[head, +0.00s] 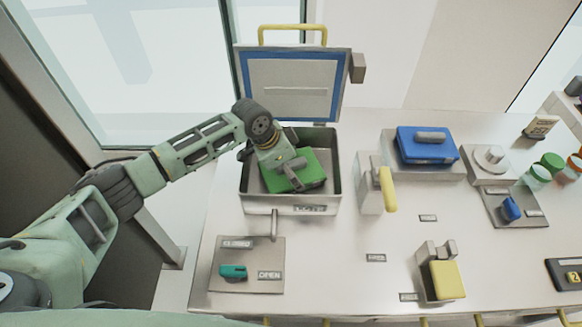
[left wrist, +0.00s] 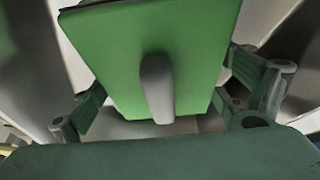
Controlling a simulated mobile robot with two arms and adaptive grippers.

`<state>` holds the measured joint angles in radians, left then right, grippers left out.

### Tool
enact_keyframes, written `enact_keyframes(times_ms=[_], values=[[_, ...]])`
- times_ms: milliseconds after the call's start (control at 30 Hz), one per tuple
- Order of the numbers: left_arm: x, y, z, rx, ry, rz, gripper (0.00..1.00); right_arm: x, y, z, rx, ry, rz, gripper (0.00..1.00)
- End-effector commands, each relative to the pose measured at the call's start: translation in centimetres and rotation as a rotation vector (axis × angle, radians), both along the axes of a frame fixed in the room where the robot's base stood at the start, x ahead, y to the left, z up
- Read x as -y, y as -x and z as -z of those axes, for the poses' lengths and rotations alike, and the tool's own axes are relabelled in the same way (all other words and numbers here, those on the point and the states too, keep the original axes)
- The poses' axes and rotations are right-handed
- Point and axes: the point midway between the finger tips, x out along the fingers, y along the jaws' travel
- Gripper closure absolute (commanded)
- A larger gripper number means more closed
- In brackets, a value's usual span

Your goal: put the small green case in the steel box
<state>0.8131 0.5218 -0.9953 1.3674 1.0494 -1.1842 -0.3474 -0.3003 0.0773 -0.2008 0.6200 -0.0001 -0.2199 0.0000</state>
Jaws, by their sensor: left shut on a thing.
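The small green case (head: 311,178) is inside the open steel box (head: 333,196) in the head view. The box's blue-edged lid (head: 294,84) stands up at the back. My left gripper (head: 291,174) reaches down into the box from the left and is shut on the case's grey handle. In the left wrist view the green case (left wrist: 158,50) fills the middle, with its handle (left wrist: 157,88) between my fingers. I cannot tell whether the case touches the box floor. My right gripper does not show.
A blue case (head: 426,146) sits on a raised block right of the box. A yellow-handled fixture (head: 383,189) stands close to the box's right side. A panel with a teal knob (head: 233,271) lies in front. A yellow block fixture (head: 446,280) is at front right.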

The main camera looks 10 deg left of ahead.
Motion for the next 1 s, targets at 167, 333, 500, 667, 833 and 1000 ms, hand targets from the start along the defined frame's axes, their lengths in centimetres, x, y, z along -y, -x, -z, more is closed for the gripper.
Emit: enact_keyframes(times_ms=[167,333,500,667,833,1000], values=[[0.0,0.0,0.2,0.000,0.000,0.000,0.01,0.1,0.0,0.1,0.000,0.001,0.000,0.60],[0.0,0.0,0.2,0.000,0.000,-0.001,0.00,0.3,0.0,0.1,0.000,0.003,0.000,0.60],[0.0,0.0,0.2,0.000,0.000,-0.001,0.00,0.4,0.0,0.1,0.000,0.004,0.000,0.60],[-0.3,0.1,-0.6,0.001,0.001,-0.001,0.00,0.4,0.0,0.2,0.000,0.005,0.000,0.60],[-1.3,0.6,-3.2,0.006,0.000,-0.001,0.00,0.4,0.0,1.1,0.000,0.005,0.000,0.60],[-2.5,1.4,-6.7,0.005,-0.001,-0.001,0.00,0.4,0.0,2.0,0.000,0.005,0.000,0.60]])
